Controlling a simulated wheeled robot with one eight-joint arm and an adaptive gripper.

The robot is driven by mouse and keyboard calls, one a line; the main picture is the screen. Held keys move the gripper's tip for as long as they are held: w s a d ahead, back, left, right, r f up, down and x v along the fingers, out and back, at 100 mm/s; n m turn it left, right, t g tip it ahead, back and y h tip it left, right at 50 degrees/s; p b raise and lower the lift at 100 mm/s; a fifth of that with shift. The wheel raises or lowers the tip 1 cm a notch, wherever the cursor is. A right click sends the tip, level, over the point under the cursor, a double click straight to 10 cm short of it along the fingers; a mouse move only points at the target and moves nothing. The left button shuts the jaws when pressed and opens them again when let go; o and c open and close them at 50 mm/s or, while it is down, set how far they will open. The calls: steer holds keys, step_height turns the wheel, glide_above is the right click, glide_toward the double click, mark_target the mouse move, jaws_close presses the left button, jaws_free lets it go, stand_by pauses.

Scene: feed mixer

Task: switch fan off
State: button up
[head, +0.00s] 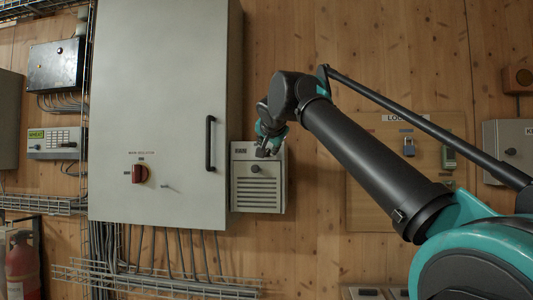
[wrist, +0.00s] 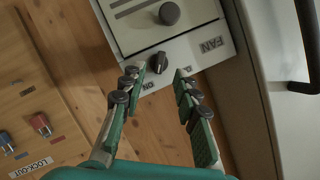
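The fan control box (head: 259,200) is a light grey wall box with slots, right of the tall grey cabinet. In the wrist view its face (wrist: 205,30) appears upside down, with a FAN label (wrist: 211,46). A small black rotary switch (wrist: 160,62) sits between two labels, one reading ON and the other partly hidden by a finger. I cannot tell which label the switch points to. My gripper (wrist: 158,74) is open, its fingertips on either side of the switch and apparently short of it. In the head view my gripper (head: 268,146) hides the switch.
A round knob (wrist: 169,13) sits on the same box. The tall cabinet (head: 165,90) has a red main isolator (head: 139,174) and a black handle (head: 210,143). A lock-out board (head: 375,200) hangs to the right. Bare wooden wall lies between box and board.

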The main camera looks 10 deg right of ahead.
mark_target(267, 153)
steer(key=shift+x, duration=2.65)
steer(key=shift+c, duration=0.5)
jaws_close()
